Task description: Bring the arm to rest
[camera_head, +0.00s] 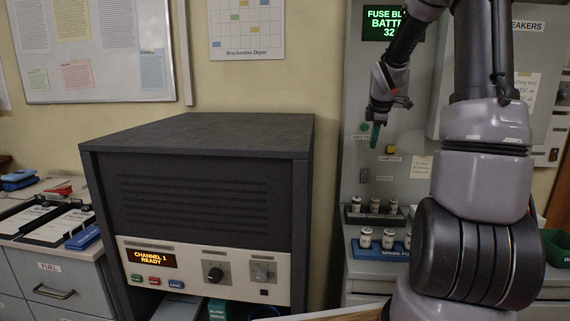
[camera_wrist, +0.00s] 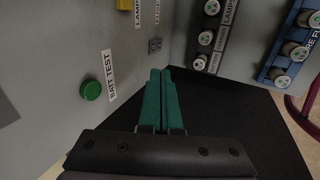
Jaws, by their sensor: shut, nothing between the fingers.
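My gripper (camera_head: 375,134) has green fingers and hangs downward in front of the grey wall panel, right of the dark console. In the wrist view the green fingers (camera_wrist: 163,75) are together with nothing between them. A green button (camera_wrist: 91,90) beside a "BATT TEST" label (camera_wrist: 109,75) is to the left of the fingers, apart from them. My arm rises along the right side of the head view and hides part of the panel.
A black display (camera_head: 383,24) tops the panel. A rack (camera_head: 374,219) and a blue tray (camera_head: 370,252) hold several white cylinders below my gripper. The console (camera_head: 200,185) reads "CHANNEL 1 READY". A cabinet (camera_head: 60,285) stands at left. Space before the panel is open.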

